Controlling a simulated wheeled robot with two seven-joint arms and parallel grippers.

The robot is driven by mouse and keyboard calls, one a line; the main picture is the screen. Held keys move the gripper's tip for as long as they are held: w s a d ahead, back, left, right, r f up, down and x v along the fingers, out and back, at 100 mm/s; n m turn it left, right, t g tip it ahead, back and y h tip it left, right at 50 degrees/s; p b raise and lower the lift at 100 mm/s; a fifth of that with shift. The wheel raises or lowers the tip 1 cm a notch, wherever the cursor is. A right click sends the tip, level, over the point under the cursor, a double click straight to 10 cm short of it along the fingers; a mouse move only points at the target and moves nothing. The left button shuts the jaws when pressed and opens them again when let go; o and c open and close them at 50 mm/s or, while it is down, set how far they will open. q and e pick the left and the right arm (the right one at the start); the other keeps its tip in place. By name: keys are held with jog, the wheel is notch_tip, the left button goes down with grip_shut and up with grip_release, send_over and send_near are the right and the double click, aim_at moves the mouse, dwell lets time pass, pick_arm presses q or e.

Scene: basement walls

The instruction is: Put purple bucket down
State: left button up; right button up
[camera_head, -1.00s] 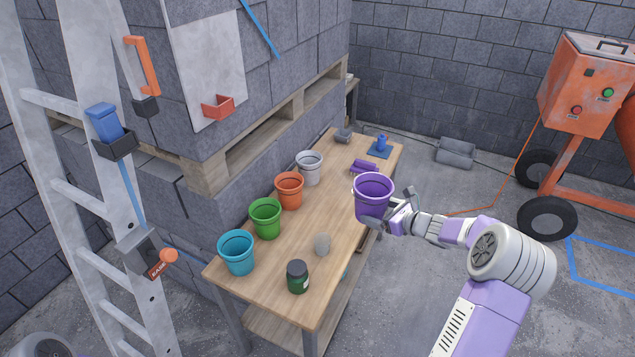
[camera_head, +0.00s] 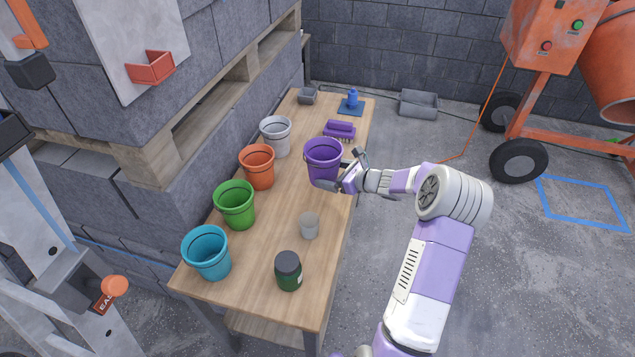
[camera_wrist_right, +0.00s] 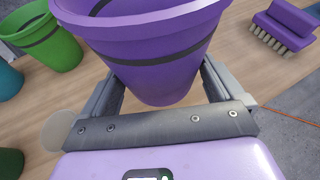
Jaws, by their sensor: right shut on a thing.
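The purple bucket (camera_head: 322,160) is upright at the right side of the wooden table (camera_head: 277,205), in front of the purple brush. My right gripper (camera_head: 330,184) is shut on the purple bucket. In the right wrist view the purple bucket (camera_wrist_right: 160,55) sits between the two fingers (camera_wrist_right: 165,95). Whether its base touches the tabletop is hard to tell. My left gripper is not in view.
Grey (camera_head: 276,137), orange (camera_head: 257,168), green (camera_head: 235,206) and cyan (camera_head: 207,254) buckets line the table's left side. Bare wood lies between the bucket row and the purple bucket.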

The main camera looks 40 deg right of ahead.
notch_tip(320, 180, down, 8)
jog(key=shift+w+r+b, duration=0.1)
jog(key=shift+r+b, duration=0.15)
jog(key=shift+b, duration=0.85)
jog(key=shift+r, duration=0.1)
jog(key=o, duration=0.8)
jog(key=shift+o, duration=0.5)
